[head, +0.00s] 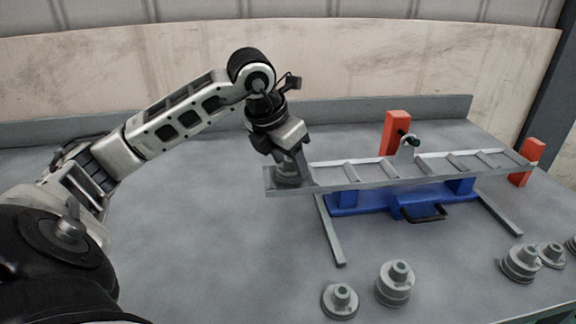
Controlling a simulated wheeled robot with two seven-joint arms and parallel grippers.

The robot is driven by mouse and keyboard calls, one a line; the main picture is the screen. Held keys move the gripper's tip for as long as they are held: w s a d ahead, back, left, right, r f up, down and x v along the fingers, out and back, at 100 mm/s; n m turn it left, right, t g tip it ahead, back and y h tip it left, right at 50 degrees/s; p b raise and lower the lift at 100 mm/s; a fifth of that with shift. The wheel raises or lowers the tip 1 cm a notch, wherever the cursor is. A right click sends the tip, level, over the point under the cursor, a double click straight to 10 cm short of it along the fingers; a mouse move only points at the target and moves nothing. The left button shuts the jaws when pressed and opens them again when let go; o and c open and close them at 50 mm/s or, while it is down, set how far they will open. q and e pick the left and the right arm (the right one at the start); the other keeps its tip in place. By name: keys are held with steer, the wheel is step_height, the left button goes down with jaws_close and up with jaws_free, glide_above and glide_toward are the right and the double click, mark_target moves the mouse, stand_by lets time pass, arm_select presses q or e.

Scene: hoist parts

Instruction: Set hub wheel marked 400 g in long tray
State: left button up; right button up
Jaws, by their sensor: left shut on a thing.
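The long tray (375,175) is a narrow grey rail with cross dividers, set over a blue base. My left gripper (296,168) points down at the tray's left end. It is shut on a grey hub wheel (284,180), which is at the leftmost compartment and partly hidden by the fingers and the tray's front wall. I cannot tell whether the wheel touches the tray floor. No weight mark can be read on it. My right gripper is not in view.
Two hub wheels (395,284) (341,301) stand on the grey bench in front, and several more (520,263) stand at the right. An orange post (396,130) rises behind the tray, another (530,160) by its right end. A blue base (408,200) with a dark handle sits below. The bench's left middle is clear.

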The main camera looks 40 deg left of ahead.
arm_select(q)
steer(key=shift+f, duration=0.55)
steer(key=o, duration=1)
steer(key=shift+f, duration=0.1)
steer(key=shift+c, duration=0.2)
steer(key=p+v, duration=0.1)
steer(key=v, duration=1.1)
steer(key=shift+d, duration=0.1)
